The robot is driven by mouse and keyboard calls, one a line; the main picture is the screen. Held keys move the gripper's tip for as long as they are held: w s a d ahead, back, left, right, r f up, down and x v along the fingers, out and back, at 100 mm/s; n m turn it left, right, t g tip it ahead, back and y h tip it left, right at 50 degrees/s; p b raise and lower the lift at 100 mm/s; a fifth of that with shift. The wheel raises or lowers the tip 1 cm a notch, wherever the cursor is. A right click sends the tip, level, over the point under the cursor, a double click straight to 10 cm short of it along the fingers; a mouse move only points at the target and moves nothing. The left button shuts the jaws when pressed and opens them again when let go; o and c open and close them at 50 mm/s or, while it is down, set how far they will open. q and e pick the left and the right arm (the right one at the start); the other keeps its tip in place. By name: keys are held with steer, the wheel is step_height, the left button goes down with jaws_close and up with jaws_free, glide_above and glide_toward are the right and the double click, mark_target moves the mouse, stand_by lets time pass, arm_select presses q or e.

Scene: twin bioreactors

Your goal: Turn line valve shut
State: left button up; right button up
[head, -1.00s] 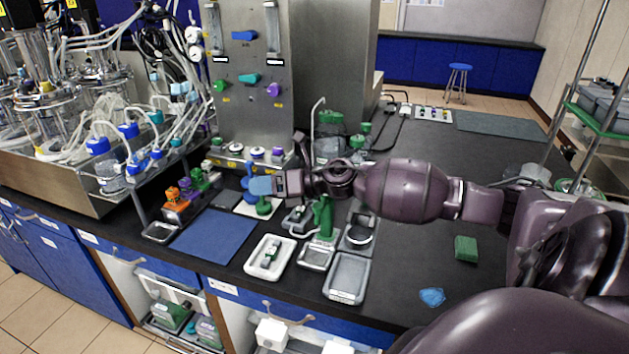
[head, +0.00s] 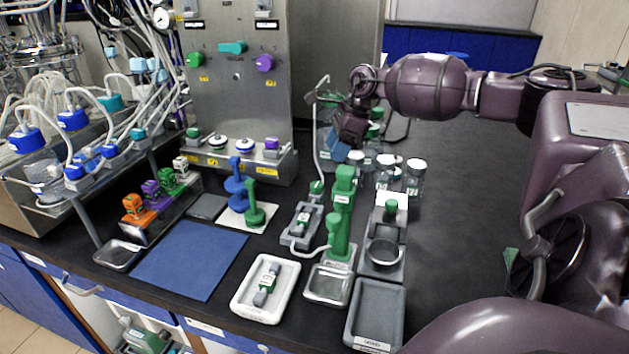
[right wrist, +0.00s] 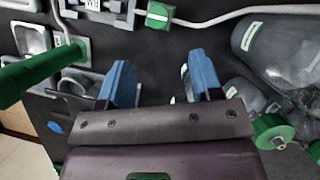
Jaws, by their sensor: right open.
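The line valve appears to be the small green knob (head: 317,187) on the pale tube beside the grey cradle (head: 300,226). In the right wrist view a green square knob (right wrist: 158,15) sits on the pale tube at the top, beyond and between my fingertips, apart from them. I cannot tell from its face whether it is open or shut. My right gripper (head: 341,150) points down behind the tall green stand, near the glass bottles. In the right wrist view its blue fingers (right wrist: 162,80) are spread with nothing between them. My left gripper is not in view.
Clear bottles with green lids (right wrist: 272,130) lie close to my right finger in the wrist view. A tall green stand (head: 342,215) rises in front of the gripper. White tray (head: 250,303), grey tray (head: 376,345) and blue mat (head: 165,270) are nearer. Bench at right is clear.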

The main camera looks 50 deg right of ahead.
mark_target(318, 184)
steer(key=b+x, duration=0.1)
steer(key=x, duration=0.8)
steer(key=shift+a+f, duration=0.1)
steer(key=shift+a, duration=0.1)
steer(key=shift+w+a+f, duration=0.1)
steer(key=shift+f, duration=0.35)
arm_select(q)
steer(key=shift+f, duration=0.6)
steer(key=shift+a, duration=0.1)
